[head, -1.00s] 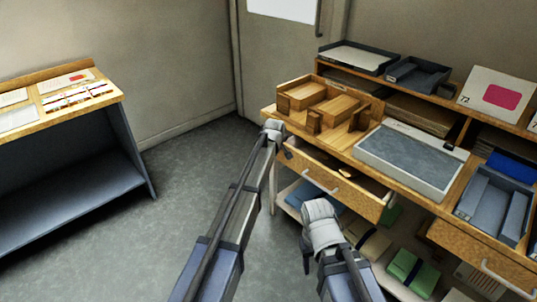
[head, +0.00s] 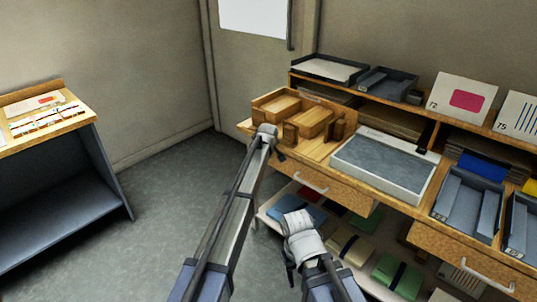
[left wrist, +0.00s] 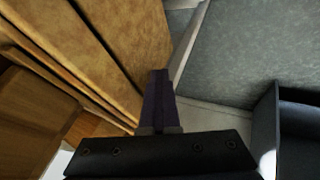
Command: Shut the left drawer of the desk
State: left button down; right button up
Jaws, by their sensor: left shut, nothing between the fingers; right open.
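The left drawer (head: 335,190) of the desk has a wooden front with a pale bar handle (head: 311,183). In the head view its front sits under the desk top and no inside shows; whether it is fully flush I cannot tell. My left arm reaches to the desk's left end, its gripper mostly hidden at the drawer's left side. In the left wrist view my left gripper (left wrist: 158,80) is shut and empty, close beside a wooden panel; contact is unclear. My right gripper (head: 289,256) is open, low in front of the desk, below the left drawer.
The desk top holds a wooden organiser (head: 303,117) and a grey-topped tray (head: 385,160). A right drawer (head: 465,262) is at the lower right. A lower shelf carries folders (head: 350,245). A side table (head: 60,170) stands left, with open floor between.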

pick_arm(q)
jog(key=shift+w+d, duration=0.15)
jog(key=s+a+r+p, duration=0.3)
jog(key=s+r+p, duration=0.5)
jog(key=s, duration=0.2)
jog(key=s+d+f+m+g, duration=0.1)
jog(key=s+m+g, duration=0.25)
jog(key=s, duration=1.05)
jog(key=s+d+f+m+g+y, duration=0.15)
jog(key=s+m, duration=0.35)
jog(key=s, duration=0.9)
jog(key=s+f+m+g+h, duration=0.1)
jog(key=s+f+m+g, duration=0.2)
jog(key=s, duration=1.2)
notch_tip(320, 180, up, 14)
jog(key=m+p, duration=0.1)
jog(key=p, duration=1.1)
jog(key=shift+p, duration=0.4)
jog(key=shift+d+m+y, duration=0.15)
jog(key=shift+m+y, duration=0.1)
